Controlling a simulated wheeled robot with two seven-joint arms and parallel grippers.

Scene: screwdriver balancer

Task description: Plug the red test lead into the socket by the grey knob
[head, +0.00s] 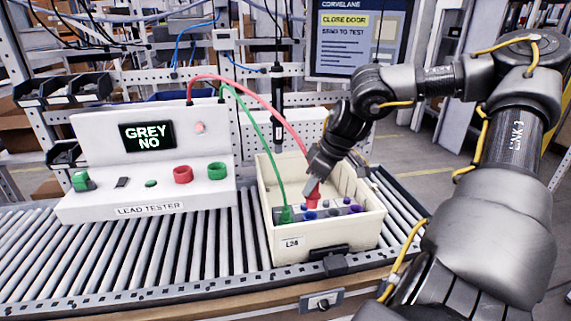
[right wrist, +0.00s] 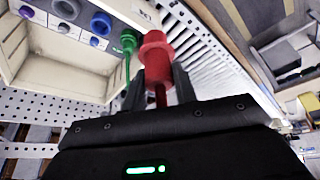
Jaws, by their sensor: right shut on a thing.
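My right gripper (head: 316,172) is shut on the red test lead's plug (head: 313,197), over the panel in the cream bin. In the right wrist view the red plug (right wrist: 156,52) stands between the fingers (right wrist: 158,88), beside the green plug (right wrist: 128,42). I cannot tell whether its tip touches the panel. Which one is the grey knob is unclear. The green lead's plug (head: 286,215) stands at the panel's left end. My left gripper is not in view.
The white lead tester (head: 150,165) stands left of the bin, its screen (head: 147,136) reading "GREY NO". The bin (head: 330,240), labelled L24, sits on a roller conveyor (head: 150,245). The red cable (head: 250,90) and green cable (head: 252,122) arch from the tester into the bin.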

